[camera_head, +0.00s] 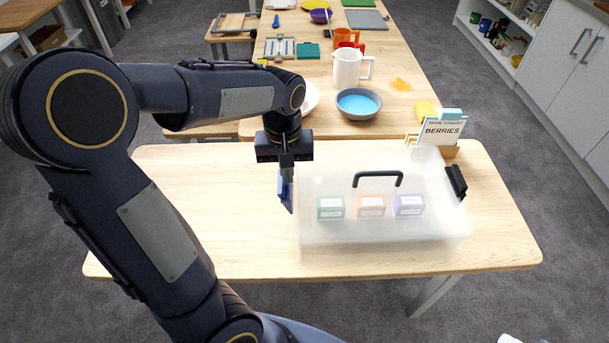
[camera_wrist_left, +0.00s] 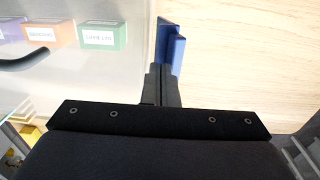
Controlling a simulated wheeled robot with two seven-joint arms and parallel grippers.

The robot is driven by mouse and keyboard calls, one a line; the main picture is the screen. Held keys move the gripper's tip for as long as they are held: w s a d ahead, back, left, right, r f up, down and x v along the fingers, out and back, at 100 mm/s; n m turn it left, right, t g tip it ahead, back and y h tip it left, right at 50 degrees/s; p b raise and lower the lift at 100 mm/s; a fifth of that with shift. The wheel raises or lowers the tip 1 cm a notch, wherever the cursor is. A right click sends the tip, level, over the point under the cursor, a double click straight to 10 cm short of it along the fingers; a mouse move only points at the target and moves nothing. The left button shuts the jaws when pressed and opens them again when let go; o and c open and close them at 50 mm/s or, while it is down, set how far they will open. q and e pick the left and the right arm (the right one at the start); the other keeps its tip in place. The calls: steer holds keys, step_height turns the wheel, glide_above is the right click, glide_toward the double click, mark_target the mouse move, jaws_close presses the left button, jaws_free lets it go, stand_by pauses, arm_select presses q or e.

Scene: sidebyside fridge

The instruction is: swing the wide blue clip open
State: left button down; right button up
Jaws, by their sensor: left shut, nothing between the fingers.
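My left gripper (camera_head: 287,172) points down at the left end, right at the blue clip. In the left wrist view the shut fingers (camera_wrist_left: 161,85) reach the blue clip (camera_wrist_left: 172,48) and partly cover it. Nothing is between them. I cannot tell whether they touch it. My right gripper is not in view.
Inside the box are green (camera_head: 331,208), orange (camera_head: 371,207) and purple (camera_head: 408,206) cartons. A sign (camera_head: 442,130) stands behind the box. A blue-filled bowl (camera_head: 359,104) and white pitcher (camera_head: 347,68) are further back. The table left of the box is bare.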

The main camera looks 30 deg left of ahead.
arm_select(q)
steer(key=shift+s+a+f+t+h+b, duration=0.3)
steer(key=shift+a+h+b, duration=0.1)
steer(key=shift+a+h, duration=0.15)
steer(key=shift+s+a+f+t+h+b, duration=0.25)
steer(key=shift+s+a+t+h+b, duration=0.25)
steer(key=shift+b, duration=0.45)
steer(key=shift+s+a+f+t+h+b, duration=0.3)
steer(key=shift+a+h+b, duration=0.4)
steer(key=shift+b, duration=0.25)
steer(key=shift+s+a+f+t+h+b, duration=0.35)
steer(key=shift+a+h+b, duration=0.25)
steer(key=shift+b, duration=0.35)
steer(key=shift+d, duration=0.15)
